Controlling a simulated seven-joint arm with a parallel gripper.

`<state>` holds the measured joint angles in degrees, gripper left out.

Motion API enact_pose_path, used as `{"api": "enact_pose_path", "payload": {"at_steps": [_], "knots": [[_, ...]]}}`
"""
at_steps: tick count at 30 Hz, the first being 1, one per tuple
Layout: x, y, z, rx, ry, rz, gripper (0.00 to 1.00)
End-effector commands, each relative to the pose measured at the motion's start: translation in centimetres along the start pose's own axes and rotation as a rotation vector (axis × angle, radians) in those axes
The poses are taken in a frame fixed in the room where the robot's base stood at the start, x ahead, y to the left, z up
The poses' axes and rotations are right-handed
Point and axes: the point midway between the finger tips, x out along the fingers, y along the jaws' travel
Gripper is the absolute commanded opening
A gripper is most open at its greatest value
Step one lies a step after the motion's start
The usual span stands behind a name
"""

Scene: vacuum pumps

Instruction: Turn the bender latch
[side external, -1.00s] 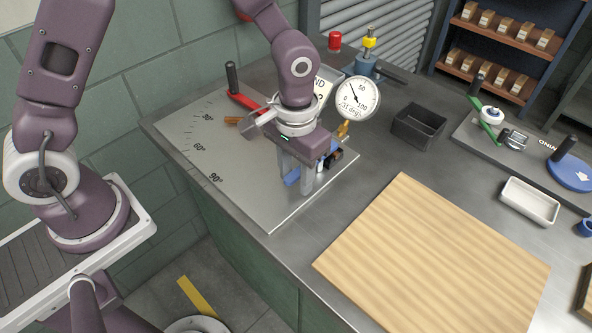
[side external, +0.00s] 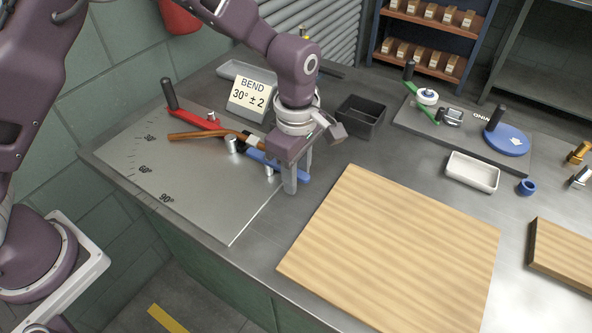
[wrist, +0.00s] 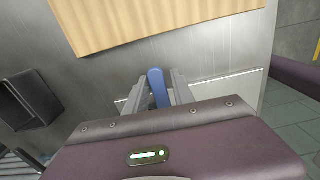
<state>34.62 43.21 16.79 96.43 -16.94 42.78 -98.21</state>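The bender plate (side external: 215,208) lies on the bench with angle marks on it. Its red lever (side external: 200,122) has an upright black handle. A copper tube (side external: 195,134) runs across the plate beside the lever. The blue latch (side external: 303,177) is a flat bar sticking out toward the plate's right edge, partly hidden by my gripper. My gripper (side external: 299,182) points down at its outer end. In the wrist view the blue latch (wrist: 158,88) lies between my two fingers (wrist: 160,90), with slight gaps seeming to show on both sides.
A "BEND 30° ± 2" sign (side external: 249,97) stands behind the bender. A dark bin (side external: 360,117) is right of my gripper, and a wooden board (side external: 395,245) lies in front. A winder plate (side external: 465,132) and a white tray (side external: 472,172) are further right.

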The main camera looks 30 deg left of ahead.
Motion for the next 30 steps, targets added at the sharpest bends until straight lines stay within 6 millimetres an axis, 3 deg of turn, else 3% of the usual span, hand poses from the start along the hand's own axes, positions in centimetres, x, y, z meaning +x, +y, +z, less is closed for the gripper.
{"api": "enact_pose_path", "payload": {"at_steps": [13,30], "knots": [[-0.1,0.0,-0.1,0.004,0.000,-0.001,0.42],[-2.0,-0.1,-0.1,0.005,0.001,-0.001,0.42]]}}
